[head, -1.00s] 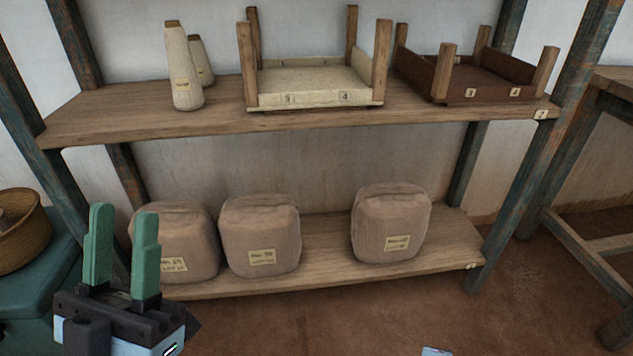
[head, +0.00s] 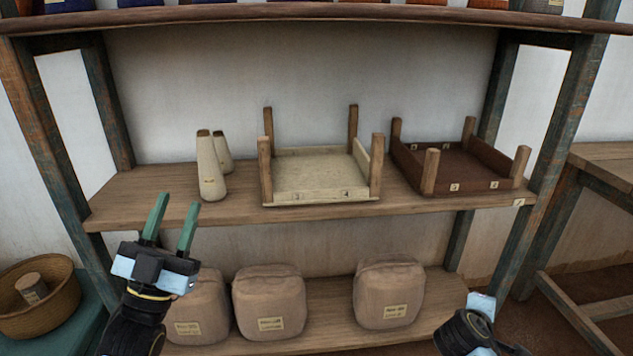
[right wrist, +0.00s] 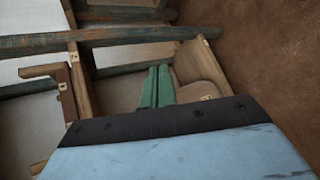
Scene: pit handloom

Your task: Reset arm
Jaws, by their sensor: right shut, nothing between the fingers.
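My left gripper (head: 177,203) is in front of the shelf rack, at the left. Its two green fingers point up and stand apart, with nothing between them. My right arm shows at the bottom right of the head view, in front of the lower shelf, but its fingers cannot be made out there. In the right wrist view the green fingers of my right gripper (right wrist: 157,84) lie together, shut and empty, with the rack beyond them.
The middle shelf (head: 235,211) holds two pale cones (head: 211,170), a cream tray (head: 318,172) and a dark brown tray (head: 460,167). Wrapped bundles (head: 389,293) sit on the lower shelf (head: 335,318). A basket (head: 55,311) stands left, a wooden table (head: 605,160) right.

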